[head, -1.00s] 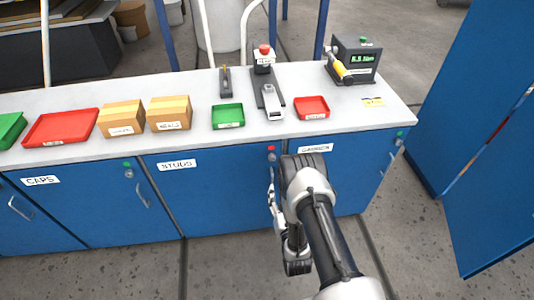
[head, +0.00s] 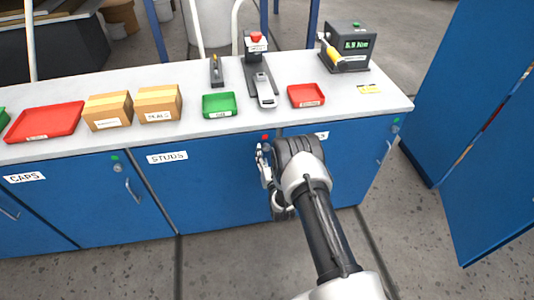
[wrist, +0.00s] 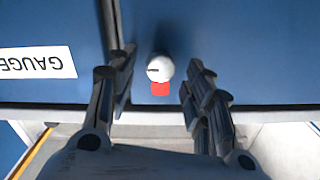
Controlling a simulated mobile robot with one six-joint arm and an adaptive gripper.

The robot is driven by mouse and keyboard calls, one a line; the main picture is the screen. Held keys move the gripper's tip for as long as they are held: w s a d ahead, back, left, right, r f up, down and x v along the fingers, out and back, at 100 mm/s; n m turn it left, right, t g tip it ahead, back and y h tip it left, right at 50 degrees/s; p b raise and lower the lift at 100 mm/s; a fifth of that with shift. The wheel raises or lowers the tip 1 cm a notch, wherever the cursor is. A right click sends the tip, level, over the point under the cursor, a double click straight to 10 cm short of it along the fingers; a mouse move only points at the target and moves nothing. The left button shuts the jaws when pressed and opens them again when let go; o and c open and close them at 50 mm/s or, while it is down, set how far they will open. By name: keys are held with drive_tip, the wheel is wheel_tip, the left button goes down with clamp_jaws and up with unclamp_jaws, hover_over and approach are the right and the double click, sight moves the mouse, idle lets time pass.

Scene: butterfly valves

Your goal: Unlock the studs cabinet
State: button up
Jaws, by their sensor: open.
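The studs cabinet is the blue door (head: 205,190) under the counter with the STUDS label (head: 167,157). A red indicator (head: 265,137) shows at its upper right corner. In the wrist view, the pale round lock knob (wrist: 160,66) with a dark slot sits beside the red indicator (wrist: 160,88). My gripper (head: 263,165) is at the door's upper right, covering the lock and handle in the head view. In the wrist view, my gripper (wrist: 161,62) is open, its fingers on either side of the knob; contact is not clear.
The GAUGE door label (wrist: 38,62) is left of the knob in the wrist view. The CAPS door (head: 75,200) has a green indicator. The counter (head: 190,70) holds trays, boxes and tools. A large blue cabinet (head: 480,110) stands right. The floor in front is clear.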

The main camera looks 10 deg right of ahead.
drive_tip(key=shift+w, duration=0.85)
drive_tip(key=shift+c, duration=0.2)
drive_tip(key=c, duration=1)
